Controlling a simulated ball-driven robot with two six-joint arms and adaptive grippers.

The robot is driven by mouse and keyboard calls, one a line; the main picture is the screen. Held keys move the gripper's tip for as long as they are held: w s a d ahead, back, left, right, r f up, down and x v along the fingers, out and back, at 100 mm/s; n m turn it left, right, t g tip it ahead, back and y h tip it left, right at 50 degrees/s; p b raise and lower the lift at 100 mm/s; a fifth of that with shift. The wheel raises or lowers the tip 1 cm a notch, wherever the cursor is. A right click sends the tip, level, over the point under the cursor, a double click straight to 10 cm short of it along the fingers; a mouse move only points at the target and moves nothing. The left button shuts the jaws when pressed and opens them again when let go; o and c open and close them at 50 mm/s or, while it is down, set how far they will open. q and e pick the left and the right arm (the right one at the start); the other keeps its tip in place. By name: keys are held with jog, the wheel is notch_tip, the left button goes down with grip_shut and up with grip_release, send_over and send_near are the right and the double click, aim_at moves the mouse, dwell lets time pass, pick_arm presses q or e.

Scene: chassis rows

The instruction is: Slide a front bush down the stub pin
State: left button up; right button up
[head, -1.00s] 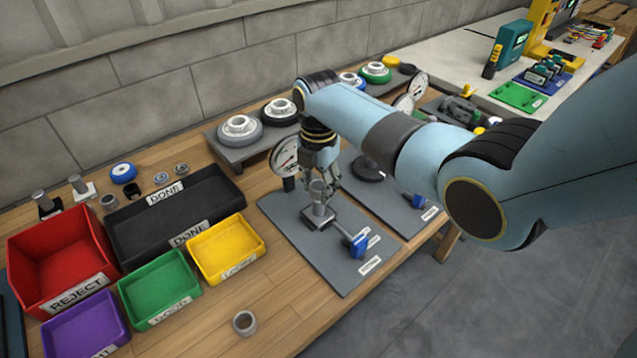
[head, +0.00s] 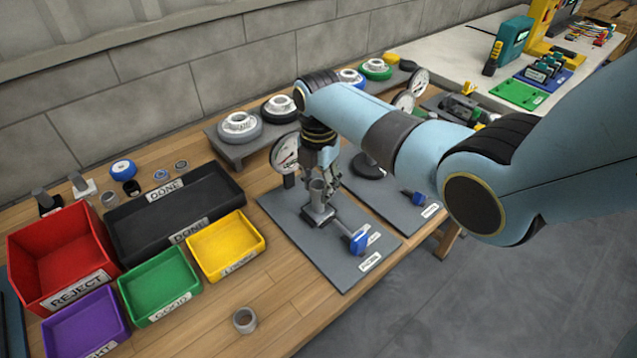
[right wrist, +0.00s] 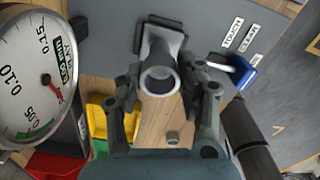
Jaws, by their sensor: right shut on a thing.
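My right gripper (head: 326,178) reaches down over the near grey gauge plate (head: 303,232). It is shut on a grey bush (head: 317,186), which stands upright above the small block (head: 318,215) on that plate. In the right wrist view the bush's round open end (right wrist: 160,80) lies between the two fingers (right wrist: 162,100), in line with the block's post. Whether the stub pin is inside the bush I cannot tell; the bush and fingers hide it. My left gripper is not in view.
A dial gauge (head: 286,153) stands close beside the gripper; its face fills the left of the wrist view (right wrist: 30,75). A blue-handled clamp (head: 358,242) lies in front. A loose grey bush (head: 244,320) sits on the bare wood. Coloured bins (head: 222,245) stand left.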

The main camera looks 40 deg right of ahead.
jog(key=shift+f+b, duration=0.4)
jog(key=shift+f, duration=0.3)
dwell(0.4)
jog(key=shift+f+b, duration=0.45)
jog(key=shift+f, duration=0.2)
jog(key=o, duration=1.3)
notch_tip(320, 180, up, 12)
